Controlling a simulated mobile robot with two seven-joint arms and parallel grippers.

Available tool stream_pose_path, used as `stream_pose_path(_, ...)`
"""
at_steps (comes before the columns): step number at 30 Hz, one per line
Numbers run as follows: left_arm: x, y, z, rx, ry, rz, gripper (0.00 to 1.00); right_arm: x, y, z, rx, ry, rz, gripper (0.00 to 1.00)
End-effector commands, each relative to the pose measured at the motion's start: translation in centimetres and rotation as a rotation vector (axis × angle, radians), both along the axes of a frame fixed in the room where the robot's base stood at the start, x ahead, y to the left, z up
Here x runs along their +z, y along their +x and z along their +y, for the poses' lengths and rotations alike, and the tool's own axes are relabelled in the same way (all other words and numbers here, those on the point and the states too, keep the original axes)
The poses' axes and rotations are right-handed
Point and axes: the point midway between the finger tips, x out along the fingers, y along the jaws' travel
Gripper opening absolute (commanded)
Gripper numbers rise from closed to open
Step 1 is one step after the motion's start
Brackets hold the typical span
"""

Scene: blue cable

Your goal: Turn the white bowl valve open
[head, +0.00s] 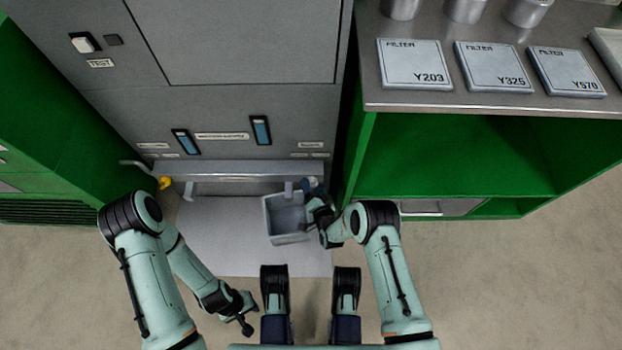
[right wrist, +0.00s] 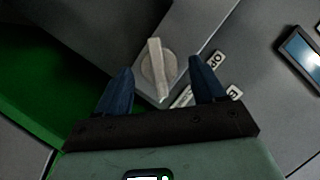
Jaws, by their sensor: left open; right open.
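In the right wrist view the white valve (right wrist: 157,68) is a pale round knob with a raised straight bar on a grey panel. The bar runs nearly upright in that picture, tilted slightly. My right gripper (right wrist: 160,66) is open, its two blue fingers on either side of the knob in the picture; I cannot tell whether they touch it. In the head view my right gripper (head: 312,184) is low at the front of the grey cabinet, and I cannot make out the valve there. My left gripper (head: 246,322) is open, empty and low, far from the cabinet.
A grey open bin (head: 287,218) stands just left of my right gripper in the head view. A green shelf unit (head: 450,150) is close on the right, with filter boxes (head: 414,64) on top. Small labels (right wrist: 214,60) sit beside the knob. The floor around my left gripper is clear.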

Motion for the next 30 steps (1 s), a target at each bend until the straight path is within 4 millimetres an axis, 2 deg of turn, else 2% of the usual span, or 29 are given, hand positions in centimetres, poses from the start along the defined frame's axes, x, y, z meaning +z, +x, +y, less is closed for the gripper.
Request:
stream_pose_path(10,0.0,0.0,0.0,0.000,0.000,0.001,0.43,-0.1,-0.1,0.0,0.000,0.000,0.000,0.69)
stream_pose_path(11,0.0,0.0,0.0,0.000,0.000,0.001,0.43,-0.1,-0.1,0.0,0.000,0.000,0.000,0.63)
stream_pose_path(15,0.0,0.0,0.0,0.000,0.000,0.001,0.43,-0.1,-0.1,0.0,0.000,0.000,0.000,0.17)
stream_pose_path(16,0.0,0.0,0.0,0.000,0.000,0.000,0.43,-0.1,-0.1,0.0,0.000,0.000,0.000,0.14)
stream_pose_path(25,0.1,0.3,0.0,-0.001,0.001,-0.009,0.43,0.0,-0.1,0.0,0.001,-0.027,-0.001,0.14)
stream_pose_path(30,0.5,1.0,-0.1,-0.004,0.001,-0.034,0.43,0.2,0.0,0.2,0.000,-0.100,-0.002,0.14)
